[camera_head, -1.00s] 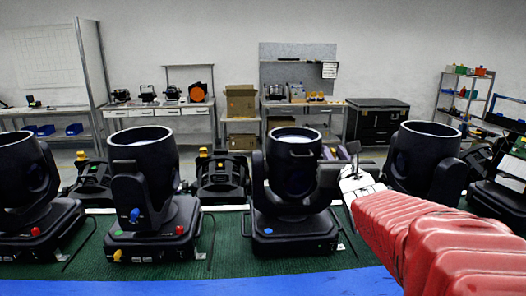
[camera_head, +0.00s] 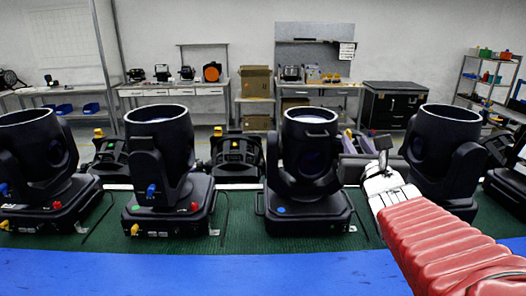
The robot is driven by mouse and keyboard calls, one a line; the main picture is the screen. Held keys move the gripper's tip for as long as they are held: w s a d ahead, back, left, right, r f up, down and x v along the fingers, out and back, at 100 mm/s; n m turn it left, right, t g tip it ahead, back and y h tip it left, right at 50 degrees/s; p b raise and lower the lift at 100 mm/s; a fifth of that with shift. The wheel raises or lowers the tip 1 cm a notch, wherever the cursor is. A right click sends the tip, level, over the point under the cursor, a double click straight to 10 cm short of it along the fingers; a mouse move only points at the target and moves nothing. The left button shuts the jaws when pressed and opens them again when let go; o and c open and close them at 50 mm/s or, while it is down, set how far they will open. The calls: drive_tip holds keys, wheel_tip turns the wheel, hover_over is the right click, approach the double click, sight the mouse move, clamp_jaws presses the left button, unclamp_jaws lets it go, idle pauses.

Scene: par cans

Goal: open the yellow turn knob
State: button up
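A small yellow knob (camera_head: 135,229) sits low on the front left corner of the base of a black moving-head light (camera_head: 160,165). Another yellow knob (camera_head: 5,225) shows low on the base of the light at the far left (camera_head: 40,150). My gripper (camera_head: 382,146) is at the right, beyond the end of my red-sleeved arm. It is dark and small against the lights, well to the right of both knobs and apart from them. Its fingers cannot be made out clearly, so open or shut cannot be told.
A black light with a blue dot (camera_head: 307,165) stands between my gripper and the nearer knob. Another light (camera_head: 440,150) stands right of the gripper. The lights stand on a green mat (camera_head: 250,240). A clear blue strip (camera_head: 200,275) lies in front.

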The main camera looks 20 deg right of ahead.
drive_tip(key=v, duration=0.7)
drive_tip(key=shift+s, duration=0.2)
drive_tip(key=shift+a, duration=0.1)
drive_tip(key=a+f+n+g+y, duration=0.2)
drive_tip(key=a+f+n+y, duration=0.25)
drive_tip(key=a+n, duration=0.65)
drive_tip(key=a+f+n+g+y, duration=0.25)
drive_tip(key=a+n+y, duration=0.35)
drive_tip(key=a+n, duration=0.5)
drive_tip(key=s+a+f+n+g, duration=0.4)
drive_tip(key=s+f+n, duration=0.2)
drive_tip(key=f+n, duration=0.25)
drive_tip(key=s+d+f+n+g+h, duration=0.3)
drive_tip(key=s+d+f+n+h, duration=0.1)
drive_tip(key=n, duration=0.5)
drive_tip(key=s+d, duration=0.1)
drive_tip(key=s, duration=0.1)
drive_tip(key=shift+s+f, duration=0.2)
drive_tip(key=shift+s, duration=0.2)
